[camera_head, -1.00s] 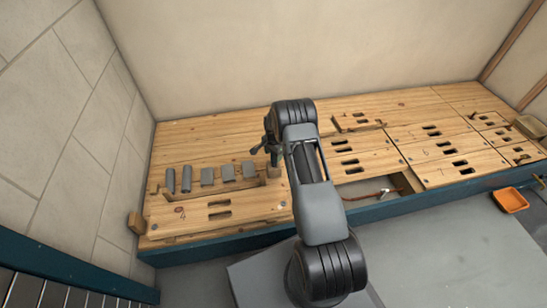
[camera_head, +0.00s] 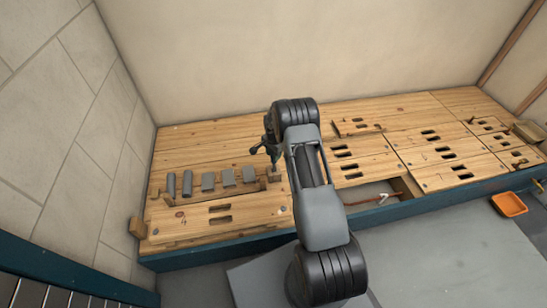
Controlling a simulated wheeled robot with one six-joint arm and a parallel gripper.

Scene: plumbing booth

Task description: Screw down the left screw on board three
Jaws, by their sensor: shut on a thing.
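My gripper (camera_head: 264,152) is at the left of my arm's end, above the raised rack. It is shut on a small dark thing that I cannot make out. A loose-looking front left board (camera_head: 250,208) has two slots and a red mark. A small round screw head (camera_head: 155,231) shows at its left end and another screw head (camera_head: 282,211) at its right end. No board number is readable, so I cannot tell which is board three. My gripper is apart from both screw heads, nearer the right one. My arm hides part of the floor's middle.
Several grey tools (camera_head: 208,181) stand in a row in a wooden rack behind the front left board. A pit with a reddish pipe (camera_head: 368,199) lies open right of my arm. Other slotted boards (camera_head: 440,152) fill the right. An orange dustpan (camera_head: 509,204) lies at far right.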

